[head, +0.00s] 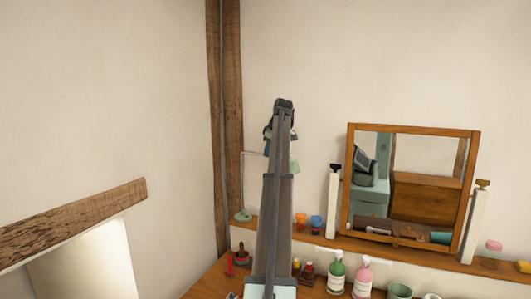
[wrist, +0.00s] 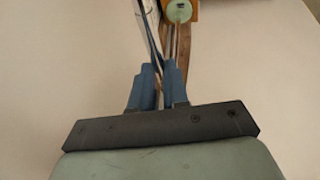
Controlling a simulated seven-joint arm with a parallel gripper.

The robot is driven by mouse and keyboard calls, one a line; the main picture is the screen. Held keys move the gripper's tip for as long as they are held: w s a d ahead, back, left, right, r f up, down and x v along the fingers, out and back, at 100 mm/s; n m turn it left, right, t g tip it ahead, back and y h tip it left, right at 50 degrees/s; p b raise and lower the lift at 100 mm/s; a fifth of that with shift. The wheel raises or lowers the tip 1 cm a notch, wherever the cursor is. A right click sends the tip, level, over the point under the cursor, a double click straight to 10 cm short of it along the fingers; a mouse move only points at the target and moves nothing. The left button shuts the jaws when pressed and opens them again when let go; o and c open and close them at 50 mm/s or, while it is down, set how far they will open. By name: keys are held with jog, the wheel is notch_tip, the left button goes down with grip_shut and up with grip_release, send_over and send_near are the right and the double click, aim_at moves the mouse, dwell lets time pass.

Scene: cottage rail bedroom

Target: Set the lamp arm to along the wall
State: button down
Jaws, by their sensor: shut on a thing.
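The lamp stands in the wall corner on a narrow wooden shelf, on a round pale green base (head: 242,216). A thin upright pole rises from the base, and a thin lamp arm (head: 254,153) runs right from its top. A pale green shade (head: 294,166) shows just right of my arm, which hides the lamp arm's middle. My gripper (head: 268,138) is at the lamp arm, partly hidden by my own arm. In the wrist view its blue fingers (wrist: 158,82) are close together on a thin part of the lamp. The lamp base (wrist: 179,11) shows beyond them.
A wood-framed mirror (head: 345,190) stands right on the shelf, between two white posts. Small cups, a green bottle (head: 336,277) and a pink bottle (head: 362,278) stand below. A timber post (head: 232,80) fills the corner. The wall above is bare.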

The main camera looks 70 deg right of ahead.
jog(key=shift+d+n, duration=0.4)
jog(key=shift+d, duration=0.15)
jog(key=c, duration=1.1)
grip_release()
jog(key=v, duration=1.3)
jog(key=shift+s+d+r, duration=0.1)
jog(key=shift+s+r, duration=0.15)
jog(key=shift+r, duration=0.1)
